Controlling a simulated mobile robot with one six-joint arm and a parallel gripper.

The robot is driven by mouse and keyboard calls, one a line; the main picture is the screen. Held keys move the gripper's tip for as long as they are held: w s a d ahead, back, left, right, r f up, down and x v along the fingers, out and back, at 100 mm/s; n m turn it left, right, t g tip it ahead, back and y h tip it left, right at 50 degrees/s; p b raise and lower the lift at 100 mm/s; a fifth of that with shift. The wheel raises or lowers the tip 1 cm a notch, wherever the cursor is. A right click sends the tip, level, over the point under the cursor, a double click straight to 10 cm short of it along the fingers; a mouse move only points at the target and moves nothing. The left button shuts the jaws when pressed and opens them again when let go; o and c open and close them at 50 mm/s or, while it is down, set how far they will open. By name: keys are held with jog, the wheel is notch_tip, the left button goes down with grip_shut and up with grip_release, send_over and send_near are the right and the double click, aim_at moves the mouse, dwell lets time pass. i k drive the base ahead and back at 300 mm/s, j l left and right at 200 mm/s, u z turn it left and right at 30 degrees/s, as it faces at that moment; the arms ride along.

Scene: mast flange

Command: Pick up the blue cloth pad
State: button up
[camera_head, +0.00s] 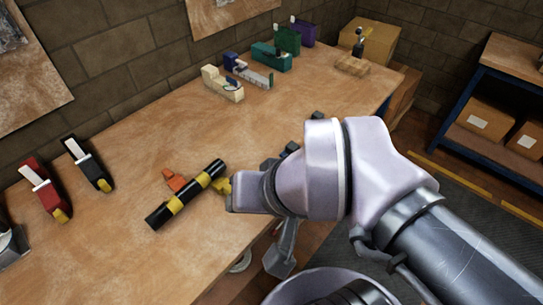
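I cannot make out a blue cloth pad for certain. Small dark blue-grey shapes (292,147) show at the edge of my pale wrist, partly hidden by it; I cannot tell what they are. My arm reaches in from the right over the near edge of the wooden bench (130,120). Its pale wrist covers part of the bench top. My gripper's fingertips are not clearly visible, so its opening and any contents cannot be seen. A dark blue item (233,62) stands among blocks at the back of the bench, but it does not look clearly like cloth.
A black cylinder with yellow bands (186,195) and an orange piece (174,180) lie left of my wrist. Red (46,190) and black (88,165) tools lie further left. Cardboard boxes (372,40) stand at the back. The bench's middle is clear.

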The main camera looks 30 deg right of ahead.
aim_at(291, 147)
jog(key=z, duration=0.75)
jog(key=i+l+u, duration=0.15)
jog(key=i, duration=0.25)
jog(key=i+l+u, duration=0.15)
jog(key=i+l, duration=0.15)
jog(key=i, duration=0.1)
